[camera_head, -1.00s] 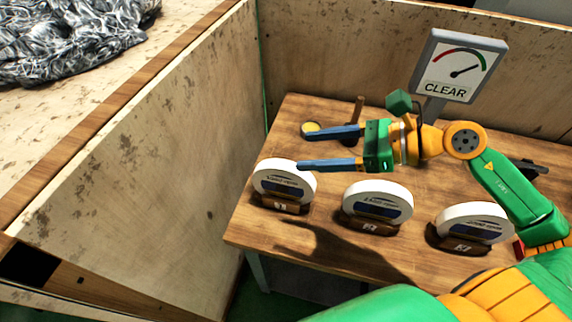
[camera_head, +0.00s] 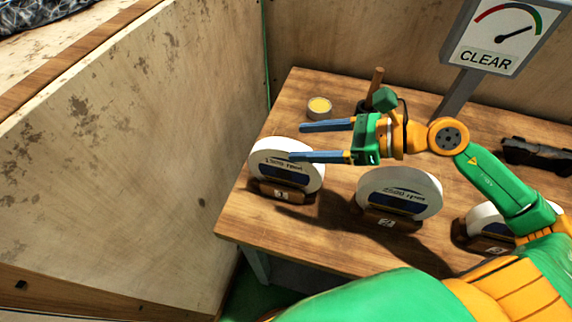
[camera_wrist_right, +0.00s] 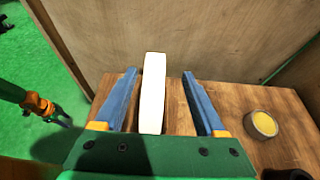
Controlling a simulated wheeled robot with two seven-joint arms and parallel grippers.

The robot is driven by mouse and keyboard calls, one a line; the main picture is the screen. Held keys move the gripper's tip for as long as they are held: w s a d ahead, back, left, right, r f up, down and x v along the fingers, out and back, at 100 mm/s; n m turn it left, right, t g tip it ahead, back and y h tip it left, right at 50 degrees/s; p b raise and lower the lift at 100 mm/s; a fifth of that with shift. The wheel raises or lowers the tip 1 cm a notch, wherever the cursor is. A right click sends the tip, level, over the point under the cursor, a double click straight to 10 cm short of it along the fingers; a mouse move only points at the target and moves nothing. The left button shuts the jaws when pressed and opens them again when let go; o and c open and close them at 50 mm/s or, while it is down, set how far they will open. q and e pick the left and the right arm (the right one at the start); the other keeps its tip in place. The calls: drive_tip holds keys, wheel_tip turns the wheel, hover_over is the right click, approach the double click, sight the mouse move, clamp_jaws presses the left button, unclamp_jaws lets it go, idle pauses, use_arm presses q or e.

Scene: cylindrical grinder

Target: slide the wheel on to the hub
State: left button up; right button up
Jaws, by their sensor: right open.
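Three white wheels with dark blue labels stand on edge in small numbered wooden stands on the table: the left wheel (camera_head: 270,158), the middle wheel (camera_head: 398,185) and the right wheel (camera_head: 483,219), partly behind my arm. My right gripper (camera_head: 305,142) is open at the left wheel; its near finger overlaps that wheel's upper right in the head view. In the right wrist view a white wheel (camera_wrist_right: 153,95) shows edge-on between the open fingers (camera_wrist_right: 160,78), with a gap on each side. My left gripper (camera_wrist_right: 62,120) is small at the left there; its jaws are unclear. No hub is visible.
The wooden table (camera_head: 325,235) has wooden panels to its left and back. A tin with yellow contents (camera_head: 319,107) and an upright wooden handle (camera_head: 375,85) are behind the gripper. A gauge sign reading CLEAR (camera_head: 490,50) and a dark object (camera_head: 537,155) are at right.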

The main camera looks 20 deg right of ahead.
sight(288, 144)
drive_tip(key=p+x, duration=0.1)
drive_tip(key=x, duration=0.1)
drive_tip(key=p+x, duration=0.1)
drive_tip(key=shift+a+r, duration=0.1)
drive_tip(key=shift+a, duration=0.5)
drive_tip(key=shift+w+a+f, duration=0.2)
drive_tip(key=shift+a+f, duration=0.1)
drive_tip(key=shift+f, duration=0.1)
drive_tip(key=shift+d, duration=0.1)
clamp_jaws()
drive_tip(key=shift+r, duration=0.1)
